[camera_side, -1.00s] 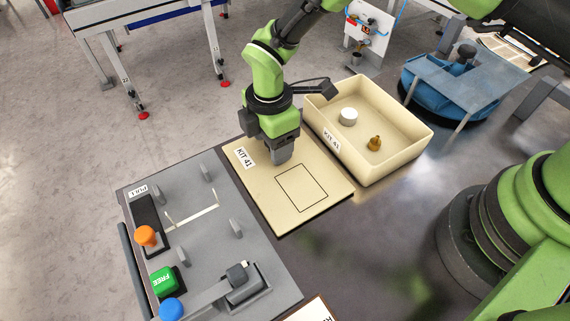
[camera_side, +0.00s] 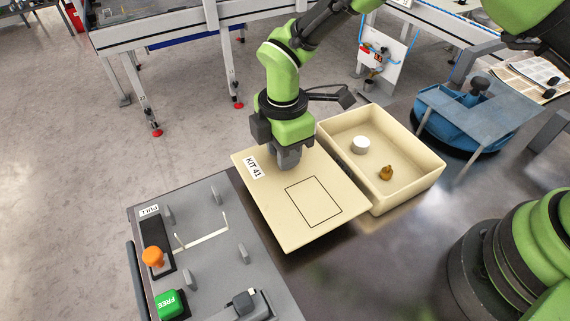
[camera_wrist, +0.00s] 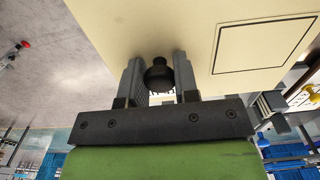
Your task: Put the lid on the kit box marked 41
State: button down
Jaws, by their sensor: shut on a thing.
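The lid (camera_side: 270,205) is a flat cream board with a "KIT 41" label and a black outlined rectangle. My gripper (camera_side: 289,162) points down over its far part, shut on the lid's dark round knob (camera_wrist: 158,76); the cream lid also fills much of the wrist view (camera_wrist: 190,30). The lid looks raised a little above the table, roughly level. The kit box (camera_side: 420,191) is an open cream tray just right of the lid, holding a white round piece (camera_side: 361,145) and a brass-coloured piece (camera_side: 386,173). Its near-side label is hidden behind the lid.
A grey fixture plate (camera_side: 205,265) at lower left carries an orange knob (camera_side: 153,257), a green "FREE" button (camera_side: 170,304), upright tabs and a "PULL" label. Dark table surface is clear in front of the box.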

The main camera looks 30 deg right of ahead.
jog(key=r, duration=0.3)
jog(key=d+r, duration=0.1)
jog(key=r, duration=0.2)
jog(key=shift+w+d, duration=0.2)
jog(key=d+r, duration=0.2)
jog(key=d, duration=1.3)
jog(key=shift+s+d+f, duration=0.1)
jog(key=shift+s+f, duration=0.05)
jog(key=shift+f, duration=0.8)
jog(key=shift+s+d+f, duration=0.15)
jog(key=shift+s+f, duration=0.05)
jog(key=shift+f, duration=0.75)
jog(key=shift+s+d+f, duration=0.1)
jog(key=shift+s+f, duration=0.05)
jog(key=shift+f, duration=0.8)
jog(key=shift+f, duration=0.3)
jog(key=shift+c, duration=1.5)
grip_release()
jog(key=shift+r, duration=0.1)
